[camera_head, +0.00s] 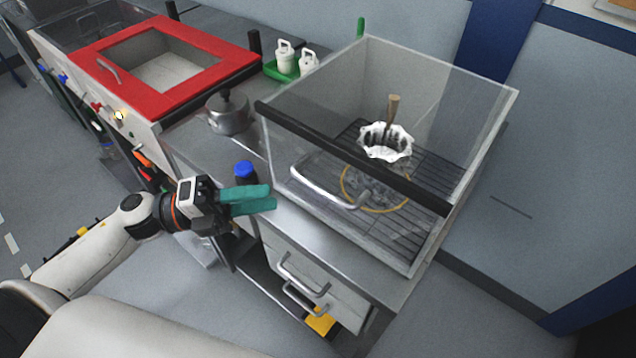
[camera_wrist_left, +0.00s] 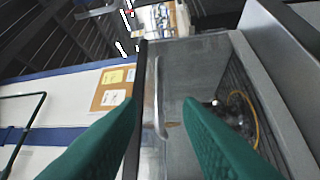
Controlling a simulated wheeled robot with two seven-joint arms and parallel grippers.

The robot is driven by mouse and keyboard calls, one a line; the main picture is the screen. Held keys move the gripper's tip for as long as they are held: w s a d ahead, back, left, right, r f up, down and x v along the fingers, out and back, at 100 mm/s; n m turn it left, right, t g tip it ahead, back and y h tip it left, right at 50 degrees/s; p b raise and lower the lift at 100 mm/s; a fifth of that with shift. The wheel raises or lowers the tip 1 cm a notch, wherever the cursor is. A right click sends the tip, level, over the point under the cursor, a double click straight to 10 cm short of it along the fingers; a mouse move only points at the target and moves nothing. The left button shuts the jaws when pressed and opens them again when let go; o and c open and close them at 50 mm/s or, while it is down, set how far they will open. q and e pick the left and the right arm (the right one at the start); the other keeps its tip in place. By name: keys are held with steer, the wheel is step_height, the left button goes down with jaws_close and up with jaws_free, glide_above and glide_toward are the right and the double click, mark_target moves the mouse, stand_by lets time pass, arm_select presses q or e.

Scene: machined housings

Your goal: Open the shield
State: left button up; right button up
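The shield is a clear box-like cover (camera_head: 300,150) on the metal counter, with a black bar (camera_head: 350,155) along its upper front edge. A curved silver handle (camera_head: 325,190) sits on its front face; the front looks closed. My left gripper (camera_head: 273,197) has teal fingers and is just left of the handle, pointing at the front face. In the left wrist view the fingers (camera_wrist_left: 165,105) are apart, and the handle (camera_wrist_left: 157,100) shows in the gap beyond them, with no visible contact. My right gripper is not in view.
Inside the shield are a white fluted bowl (camera_head: 385,142) and a ring over a dark rack. A blue-capped bottle (camera_head: 245,172) stands close behind my left gripper. A metal pot (camera_head: 228,112), a green tray (camera_head: 283,70) with white bottles and a red-framed lid (camera_head: 165,65) lie further left.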

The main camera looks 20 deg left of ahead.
mark_target(318, 186)
arm_select(q)
steer(key=p+x, duration=0.3)
steer(key=x, duration=0.6)
steer(key=shift+w+r, duration=0.1)
steer(key=shift+r, duration=0.1)
steer(key=shift+w+d, duration=0.2)
steer(key=shift+d, duration=0.25)
steer(key=shift+f, duration=0.1)
jaws_close()
